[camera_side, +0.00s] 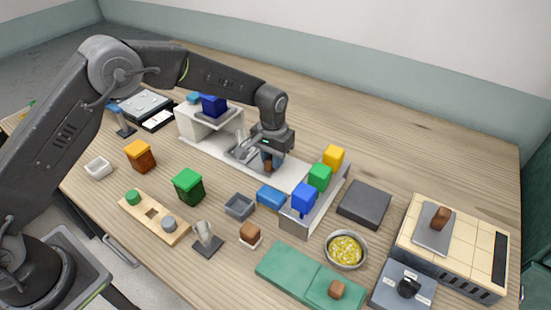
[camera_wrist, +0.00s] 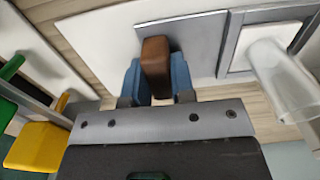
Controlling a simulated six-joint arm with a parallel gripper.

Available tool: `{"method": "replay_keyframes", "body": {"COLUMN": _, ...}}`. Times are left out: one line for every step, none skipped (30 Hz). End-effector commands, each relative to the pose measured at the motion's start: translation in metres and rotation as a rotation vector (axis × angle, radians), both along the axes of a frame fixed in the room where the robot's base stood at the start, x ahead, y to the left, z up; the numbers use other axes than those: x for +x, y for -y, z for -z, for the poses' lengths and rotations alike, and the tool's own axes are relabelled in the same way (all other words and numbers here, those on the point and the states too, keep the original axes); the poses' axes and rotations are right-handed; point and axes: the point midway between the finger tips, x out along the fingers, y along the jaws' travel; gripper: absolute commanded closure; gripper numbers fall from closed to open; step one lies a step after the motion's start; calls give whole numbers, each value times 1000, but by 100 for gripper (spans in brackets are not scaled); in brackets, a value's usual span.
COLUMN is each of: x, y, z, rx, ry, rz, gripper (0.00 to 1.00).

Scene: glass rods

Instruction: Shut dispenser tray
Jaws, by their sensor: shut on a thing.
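The dispenser is a white housing (camera_side: 190,122) at the left end of a long white base (camera_side: 292,177). A grey tray (camera_wrist: 195,42) with a brown handle (camera_wrist: 156,60) lies over the base, right of the housing in the side view. My gripper (camera_side: 268,162) points down there, its blue fingers (camera_wrist: 157,82) shut on the brown handle, which also shows in the side view (camera_side: 268,166). How far the tray is out of the housing is partly hidden by my gripper.
A grey rack with yellow, green and blue blocks (camera_side: 304,198) stands close to the right of the base. A blue block (camera_side: 213,105) sits on top of the housing. Small trays and green and orange boxes lie in front. The table behind is clear.

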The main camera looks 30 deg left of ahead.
Motion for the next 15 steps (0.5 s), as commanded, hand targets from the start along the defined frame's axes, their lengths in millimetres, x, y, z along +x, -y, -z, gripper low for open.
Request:
{"method": "replay_keyframes", "body": {"x": 1, "y": -10, "z": -1, "rx": 0, "ry": 1, "rz": -5, "gripper": 100}}
{"method": "replay_keyframes", "body": {"x": 1, "y": -15, "z": -1, "rx": 0, "ry": 1, "rz": -4, "gripper": 100}}
{"method": "replay_keyframes", "body": {"x": 1, "y": -23, "z": -1, "rx": 0, "ry": 1, "rz": -5, "gripper": 100}}
{"method": "replay_keyframes", "body": {"x": 1, "y": -28, "z": -1, "rx": 0, "ry": 2, "rz": -5, "gripper": 100}}
{"method": "replay_keyframes", "body": {"x": 1, "y": -33, "z": -1, "rx": 0, "ry": 2, "rz": -4, "gripper": 100}}
{"method": "replay_keyframes", "body": {"x": 1, "y": -38, "z": -1, "rx": 0, "ry": 1, "rz": -4, "gripper": 100}}
{"method": "replay_keyframes", "body": {"x": 0, "y": -40, "z": -1, "rx": 0, "ry": 1, "rz": -3, "gripper": 100}}
{"method": "replay_keyframes", "body": {"x": 0, "y": -41, "z": -1, "rx": 0, "ry": 1, "rz": -2, "gripper": 100}}
{"method": "replay_keyframes", "body": {"x": 0, "y": -41, "z": -1, "rx": 0, "ry": 1, "rz": -1, "gripper": 100}}
{"method": "replay_keyframes", "body": {"x": 0, "y": -40, "z": -1, "rx": 0, "ry": 2, "rz": -1, "gripper": 100}}
{"method": "replay_keyframes", "body": {"x": 0, "y": -40, "z": -1, "rx": 0, "ry": 2, "rz": -1, "gripper": 100}}
{"method": "replay_keyframes", "body": {"x": 0, "y": -40, "z": -1, "rx": 0, "ry": 2, "rz": -1, "gripper": 100}}
{"method": "replay_keyframes", "body": {"x": 0, "y": -40, "z": -1, "rx": 0, "ry": 2, "rz": -1, "gripper": 100}}
{"method": "replay_keyframes", "body": {"x": 0, "y": -40, "z": -1, "rx": 0, "ry": 2, "rz": -1, "gripper": 100}}
{"method": "replay_keyframes", "body": {"x": 0, "y": -40, "z": -1, "rx": 0, "ry": 2, "rz": -1, "gripper": 76}}
